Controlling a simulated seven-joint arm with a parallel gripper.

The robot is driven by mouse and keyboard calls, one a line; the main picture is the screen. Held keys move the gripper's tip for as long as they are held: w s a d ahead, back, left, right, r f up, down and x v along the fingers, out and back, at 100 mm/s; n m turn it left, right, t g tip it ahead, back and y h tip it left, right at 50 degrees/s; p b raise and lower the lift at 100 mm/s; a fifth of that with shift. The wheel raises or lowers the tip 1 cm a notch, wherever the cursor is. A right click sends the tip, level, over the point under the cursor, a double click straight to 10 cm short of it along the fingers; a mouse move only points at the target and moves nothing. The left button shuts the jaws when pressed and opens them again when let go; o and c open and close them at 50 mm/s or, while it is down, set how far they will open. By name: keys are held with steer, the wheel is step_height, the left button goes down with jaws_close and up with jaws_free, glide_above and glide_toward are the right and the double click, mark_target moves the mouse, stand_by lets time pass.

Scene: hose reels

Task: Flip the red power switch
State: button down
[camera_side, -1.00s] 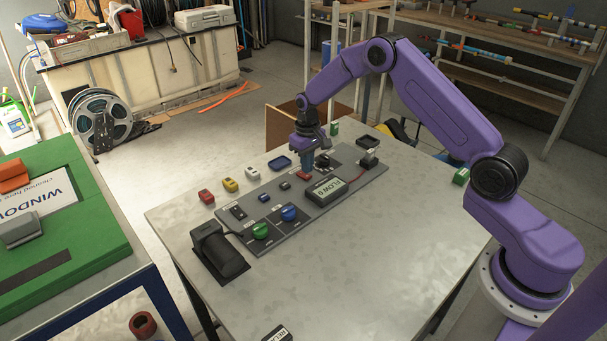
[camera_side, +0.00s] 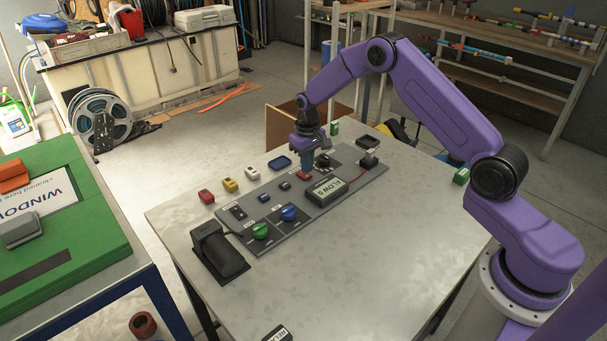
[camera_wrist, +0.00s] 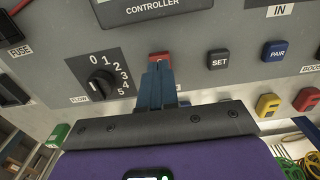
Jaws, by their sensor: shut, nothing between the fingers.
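The red power switch (camera_side: 303,176) is a small red rocker on the grey control panel (camera_side: 345,190). In the wrist view a strip of the red switch (camera_wrist: 158,54) shows just beyond my fingertips, which hide the rest. My gripper (camera_side: 306,170) points down at the switch, its blue fingers shut together with nothing between them. In the wrist view my gripper (camera_wrist: 157,68) overlaps the switch's near side. The tips look at or very close to the switch; I cannot tell whether they touch it.
A black rotary flow knob (camera_wrist: 101,84) sits left of my fingers in the wrist view, a SET button (camera_wrist: 218,60) to their right. The display box (camera_side: 327,191), a green knob (camera_side: 260,231) and a blue knob (camera_side: 289,213) stand on the panel. The front tabletop (camera_side: 340,270) is mostly clear.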

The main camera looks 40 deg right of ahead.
mark_target(307, 176)
steer(key=shift+f, duration=0.95)
stand_by(0.7)
steer(key=shift+r, duration=3.5)
steer(key=s+a+r+n, duration=0.3)
steer(key=s+a+r, duration=0.35)
steer(key=s, duration=0.25)
steer(key=s+a+r+n, duration=0.3)
steer(key=s+a+r, duration=0.3)
steer(key=s, duration=0.4)
steer(key=s+d+n, duration=0.2)
steer(key=s+n, duration=0.1)
steer(key=s, duration=0.9)
steer(key=s+d+n, duration=0.1)
steer(key=s+n, duration=0.2)
steer(key=s, duration=0.9)
steer(key=shift+d+r+n, duration=0.3)
steer(key=shift+d, duration=0.05)
steer(key=shift+w, duration=0.1)
